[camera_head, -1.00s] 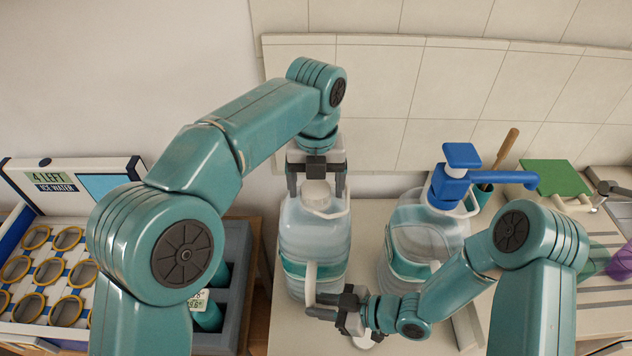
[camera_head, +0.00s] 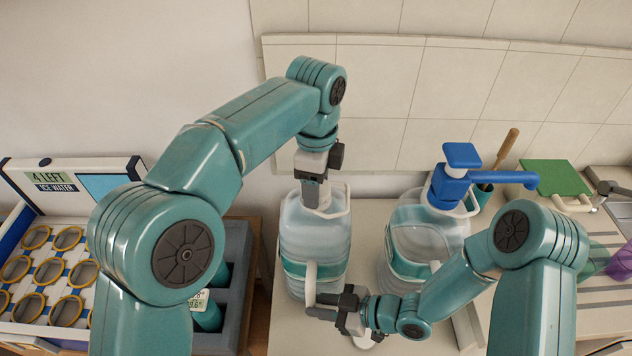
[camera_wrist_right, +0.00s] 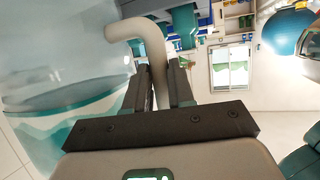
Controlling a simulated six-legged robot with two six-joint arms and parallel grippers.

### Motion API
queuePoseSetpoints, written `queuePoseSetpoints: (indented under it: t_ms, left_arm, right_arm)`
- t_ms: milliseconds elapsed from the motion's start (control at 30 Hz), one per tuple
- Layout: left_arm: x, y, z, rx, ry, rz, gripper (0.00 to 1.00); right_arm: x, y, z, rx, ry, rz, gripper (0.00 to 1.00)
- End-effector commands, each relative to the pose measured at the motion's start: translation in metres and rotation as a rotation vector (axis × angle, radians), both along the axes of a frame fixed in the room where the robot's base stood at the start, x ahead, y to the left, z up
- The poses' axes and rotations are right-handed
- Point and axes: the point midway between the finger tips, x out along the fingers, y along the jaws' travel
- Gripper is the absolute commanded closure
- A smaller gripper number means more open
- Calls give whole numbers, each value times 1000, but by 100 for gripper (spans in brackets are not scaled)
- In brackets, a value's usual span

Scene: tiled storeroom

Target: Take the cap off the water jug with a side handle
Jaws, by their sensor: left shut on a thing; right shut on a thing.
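The water jug with a side handle (camera_head: 316,246) stands upright on the counter, clear with a teal band. It also shows at the left of the right wrist view (camera_wrist_right: 60,60). Its white cap (camera_head: 324,204) is on top, mostly hidden by my left gripper (camera_head: 315,192), which is shut on it from above. My right gripper (camera_head: 322,304) is shut on the pale side handle (camera_head: 311,280) low at the jug's front. In the right wrist view the handle (camera_wrist_right: 152,42) passes between the fingers of my right gripper (camera_wrist_right: 165,85).
A second jug (camera_head: 420,240) with a blue pump (camera_head: 455,180) stands close on the right. A grey crate (camera_head: 237,280) with teal bottles and a tray of ring-rimmed holes (camera_head: 50,270) are at left. A green board (camera_head: 555,177) lies at the right.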

Motion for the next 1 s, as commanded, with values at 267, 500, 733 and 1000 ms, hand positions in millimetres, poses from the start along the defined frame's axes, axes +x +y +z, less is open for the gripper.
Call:
queuePoseSetpoints:
  t_ms: [267,500,733,1000]
  left_arm:
    - [0,-2,1,-4,0,749,78]
    - [0,-2,1,-4,1,1406,78]
    - [-1,-2,1,-2,3,2036,78]
    - [-1,-3,2,0,4,2775,78]
  right_arm:
    - [0,1,0,2,-1,4,100]
    - [0,1,0,2,-1,4,100]
    - [0,1,0,2,-1,4,100]
    - [0,1,0,2,-1,4,100]
